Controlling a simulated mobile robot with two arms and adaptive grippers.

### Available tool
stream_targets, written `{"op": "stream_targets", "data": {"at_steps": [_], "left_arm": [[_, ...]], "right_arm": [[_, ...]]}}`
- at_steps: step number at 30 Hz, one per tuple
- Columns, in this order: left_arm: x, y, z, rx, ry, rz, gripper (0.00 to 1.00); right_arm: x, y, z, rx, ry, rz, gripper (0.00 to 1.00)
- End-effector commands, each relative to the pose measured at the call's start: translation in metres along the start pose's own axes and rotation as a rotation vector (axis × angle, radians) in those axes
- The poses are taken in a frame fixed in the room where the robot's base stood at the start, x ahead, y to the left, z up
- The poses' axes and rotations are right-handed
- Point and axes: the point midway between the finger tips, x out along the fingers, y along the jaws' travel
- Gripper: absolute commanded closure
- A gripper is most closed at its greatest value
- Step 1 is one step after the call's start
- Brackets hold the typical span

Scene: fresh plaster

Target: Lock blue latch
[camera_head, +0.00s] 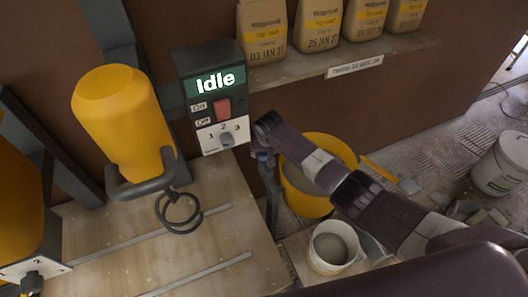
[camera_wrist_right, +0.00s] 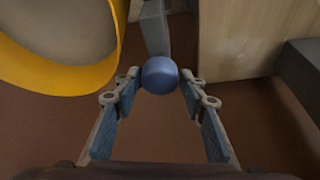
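The blue latch shows as a round blue knob (camera_wrist_right: 159,75) on a grey arm in the right wrist view. In the head view only a small bluish patch (camera_head: 262,155) shows below the control box, partly hidden by my right gripper (camera_head: 265,143). In the right wrist view my right gripper (camera_wrist_right: 160,82) has its fingers apart on both sides of the knob, with the tips close to it. I cannot tell whether they touch it. My left gripper is not in view.
A control box (camera_head: 212,95) reading "Idle" stands above the latch, beside a yellow mixer (camera_head: 124,120). A yellow bucket (camera_head: 340,150) and a pale bucket (camera_head: 333,265) stand close to my right arm. Paper bags (camera_head: 318,28) line the shelf behind.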

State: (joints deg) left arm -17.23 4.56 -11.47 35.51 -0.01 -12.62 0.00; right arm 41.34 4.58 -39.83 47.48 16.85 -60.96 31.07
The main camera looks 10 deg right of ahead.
Motion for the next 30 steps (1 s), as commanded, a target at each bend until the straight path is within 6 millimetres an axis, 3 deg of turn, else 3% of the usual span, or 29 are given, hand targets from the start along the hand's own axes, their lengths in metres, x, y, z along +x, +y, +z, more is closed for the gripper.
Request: {"op": "stream_targets", "data": {"at_steps": [3, 16, 23, 30], "left_arm": [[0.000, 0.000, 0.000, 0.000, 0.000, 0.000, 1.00], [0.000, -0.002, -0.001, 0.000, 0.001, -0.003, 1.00], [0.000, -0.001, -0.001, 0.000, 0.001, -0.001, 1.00], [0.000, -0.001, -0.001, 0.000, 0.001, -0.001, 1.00]], "right_arm": [[0.000, 0.000, 0.000, 0.000, 0.000, 0.000, 0.48], [-0.006, 0.000, 0.000, -0.001, 0.000, -0.001, 0.48], [-0.031, 0.001, 0.001, -0.002, 0.001, 0.000, 0.48], [-0.069, 0.000, 0.000, -0.001, 0.001, -0.001, 0.48]]}}
